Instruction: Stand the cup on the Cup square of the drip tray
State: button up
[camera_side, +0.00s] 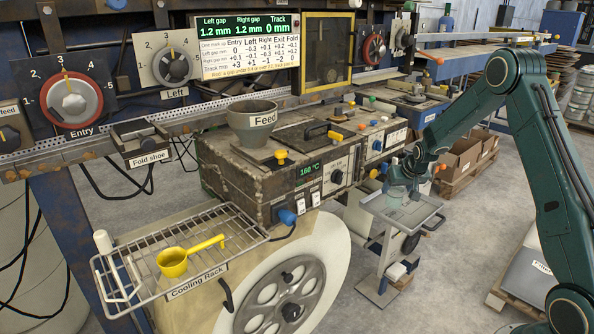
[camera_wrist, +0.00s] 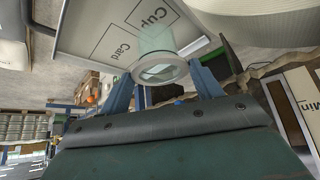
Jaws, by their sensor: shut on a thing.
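The cup (camera_wrist: 156,40) is clear, pale green and has a thick rim. My gripper (camera_wrist: 172,90) is shut on it, with one blue finger on each side. In the side view my gripper (camera_side: 400,184) is over the grey drip tray (camera_side: 432,206); the cup is hard to make out there. The wrist view shows the tray (camera_wrist: 90,38) with outlined squares marked Cup and Card. The cup overlaps the edge of the Cup square in that view. I cannot tell whether its base touches the tray.
The machine with the Feed funnel (camera_side: 252,122) stands left of the tray. A wire cooling rack (camera_side: 150,248) holds a yellow ladle (camera_side: 174,262). Cardboard boxes (camera_side: 462,158) stand on a pallet behind the tray. Grey floor is open to the tray's right.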

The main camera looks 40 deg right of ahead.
aim_at(395, 206)
jog(key=shift+f, duration=1.7)
jog(key=shift+f, duration=0.15)
jog(key=o, duration=1)
jog(key=shift+r, duration=0.2)
jog(key=shift+s+a+r, duration=0.15)
jog(key=shift+s+r, duration=0.05)
jog(key=shift+r, duration=0.2)
jog(key=v, duration=1.1)
